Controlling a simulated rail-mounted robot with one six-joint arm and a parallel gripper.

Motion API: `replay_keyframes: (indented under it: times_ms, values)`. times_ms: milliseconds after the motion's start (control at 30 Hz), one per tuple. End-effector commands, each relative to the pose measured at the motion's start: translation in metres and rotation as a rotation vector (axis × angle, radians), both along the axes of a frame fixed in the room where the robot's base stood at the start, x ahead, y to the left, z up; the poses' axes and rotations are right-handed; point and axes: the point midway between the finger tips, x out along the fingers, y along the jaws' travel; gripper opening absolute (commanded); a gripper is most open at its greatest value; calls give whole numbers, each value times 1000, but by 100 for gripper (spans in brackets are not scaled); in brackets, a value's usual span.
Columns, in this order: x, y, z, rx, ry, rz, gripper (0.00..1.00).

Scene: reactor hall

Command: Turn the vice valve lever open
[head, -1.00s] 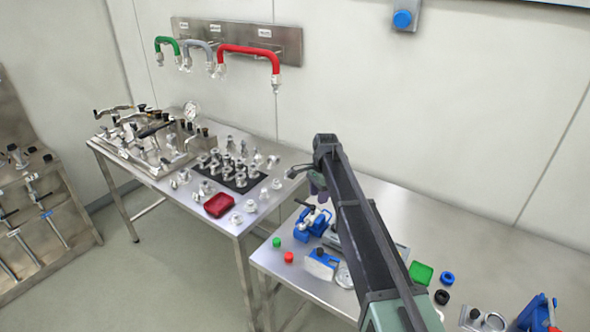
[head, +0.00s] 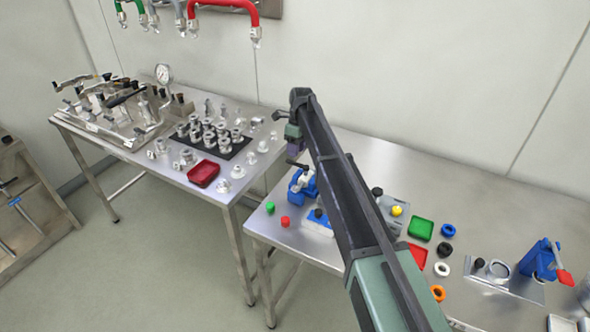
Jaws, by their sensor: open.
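A blue vice (head: 302,183) stands at the left end of the right-hand table. It holds a small light metal part, and a dark lever (head: 297,164) sticks out to the left above it. My arm reaches across this table, and my gripper (head: 292,146) is a little above and behind the vice in the picture, apart from the lever as far as I can tell. It is open; its fingers are small and partly hidden by the arm. A second blue device (head: 540,259) with a red handle (head: 565,278) stands at the right.
A red tray (head: 203,173) and several metal fittings stand on the left table. Green (head: 270,207) and red (head: 285,221) buttons lie in front of the vice. A green tray (head: 421,229) and rings lie right of my arm. A gap separates the tables.

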Motion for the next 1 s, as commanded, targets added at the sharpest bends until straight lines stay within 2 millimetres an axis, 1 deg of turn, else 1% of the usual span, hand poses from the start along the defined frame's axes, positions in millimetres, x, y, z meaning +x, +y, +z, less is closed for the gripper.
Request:
replay_keyframes:
  times_ms: [33,133,233,467,567,733,1000]
  values:
    - [-3,1,-25,0,0,0,41]
    - [-6,3,-40,0,0,1,41]
    - [-8,3,-45,0,0,1,41]
    - [-8,4,-42,0,0,1,41]
    - [-8,4,-42,0,0,1,27]
    - [-8,3,-42,0,0,1,1]
    - [-8,3,-42,0,0,1,0]
